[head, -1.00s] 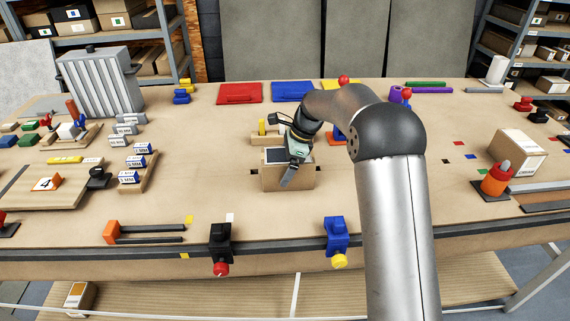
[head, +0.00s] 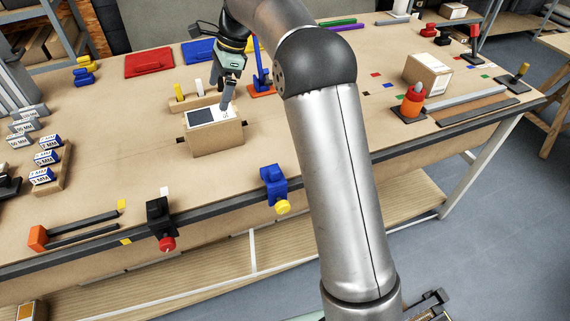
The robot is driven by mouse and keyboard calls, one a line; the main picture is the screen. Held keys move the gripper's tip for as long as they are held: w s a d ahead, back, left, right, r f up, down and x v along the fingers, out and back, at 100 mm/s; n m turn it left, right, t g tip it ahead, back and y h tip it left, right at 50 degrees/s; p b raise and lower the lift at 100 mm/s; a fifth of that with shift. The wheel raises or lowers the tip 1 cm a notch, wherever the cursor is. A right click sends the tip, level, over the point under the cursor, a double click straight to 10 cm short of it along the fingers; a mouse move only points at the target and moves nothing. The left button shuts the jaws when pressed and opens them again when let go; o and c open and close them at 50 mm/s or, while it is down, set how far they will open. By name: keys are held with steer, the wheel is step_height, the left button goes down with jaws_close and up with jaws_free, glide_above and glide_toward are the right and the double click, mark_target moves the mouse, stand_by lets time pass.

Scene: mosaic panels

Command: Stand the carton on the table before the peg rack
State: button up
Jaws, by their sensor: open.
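A brown carton (head: 216,140) with a dark and white label on its top stands on the table, in front of the peg rack (head: 196,103). The rack is a low wooden bar with a yellow and a white peg. My gripper (head: 227,104) is open, with its fingers pointing down at the right part of the carton's top. One grey finger overlaps the carton's back right top edge in the picture. I cannot tell whether it touches the carton. The other finger is mostly hidden.
Another carton (head: 428,74) stands at the right behind a red and orange bottle (head: 412,102). A blue clamp (head: 273,185) and a black clamp (head: 160,219) sit on the front edge. A blue post on an orange base (head: 262,85) stands close right of my gripper.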

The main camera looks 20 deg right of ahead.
steer(key=s+d+n+h, duration=0.1)
steer(key=s+d+n, duration=0.2)
steer(key=s, duration=0.3)
steer(key=s+d+n+t+h, duration=0.1)
steer(key=s+d+n, duration=0.1)
steer(key=s, duration=0.5)
steer(key=s+d+n+h, duration=0.1)
steer(key=s+d+n, duration=0.2)
steer(key=s, duration=0.3)
steer(key=s+d+f+n, duration=0.2)
steer(key=s+f+n, duration=0.1)
steer(key=s, duration=0.6)
steer(key=s+d+f+n+h, duration=0.1)
steer(key=s+d+f+n, duration=0.2)
steer(key=s, duration=0.7)
steer(key=shift+s+d+f+n, duration=0.2)
steer(key=shift+f+n, duration=0.5)
steer(key=shift+n, duration=0.5)
